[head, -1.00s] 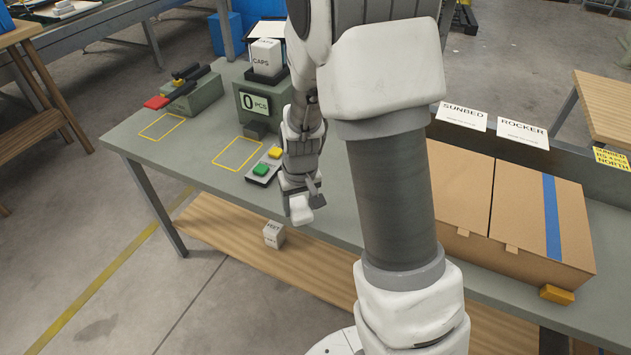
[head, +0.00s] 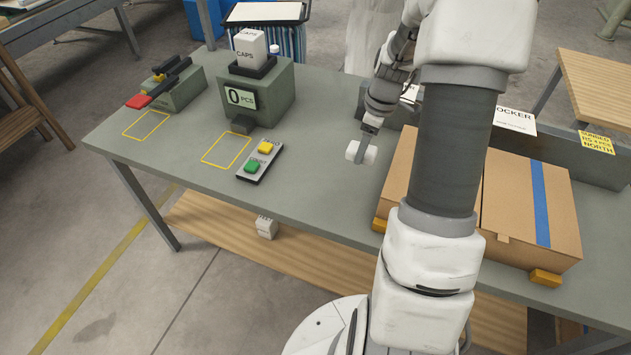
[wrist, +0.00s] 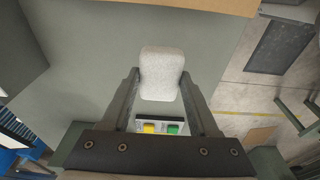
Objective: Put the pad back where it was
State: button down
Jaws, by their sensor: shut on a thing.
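The pad (wrist: 161,72) is a pale grey-white block with rounded edges, held between the two dark fingers of my gripper (wrist: 161,84) in the wrist view. In the head view the pad (head: 361,152) shows as a small white block at the end of my gripper (head: 367,136). It appears held above the grey table (head: 300,180), right of the button panel and left of the cardboard boxes. My gripper is shut on it. Two empty yellow outlines are on the table's left part, one at the far left (head: 146,125) and one before the counter (head: 226,150).
The button panel (head: 260,161) has a yellow and a green button. The counter (head: 256,97) reads 0 and carries a white CAPS box (head: 250,48). A red-handled tool (head: 160,84) stands left. Cardboard boxes (head: 530,210) fill the right. A small white box (head: 266,227) is on the lower shelf.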

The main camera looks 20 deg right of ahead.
send_over(314, 186)
jog(key=f, duration=0.6)
jog(key=shift+s+d+f, duration=0.15)
jog(key=shift+d+f, duration=0.05)
jog(key=shift+f, duration=2.15)
jog(key=shift+f+b, duration=0.2)
jog(key=shift+b, duration=0.1)
jog(key=shift+c, duration=0.7)
grip_release()
jog(key=shift+r, duration=0.1)
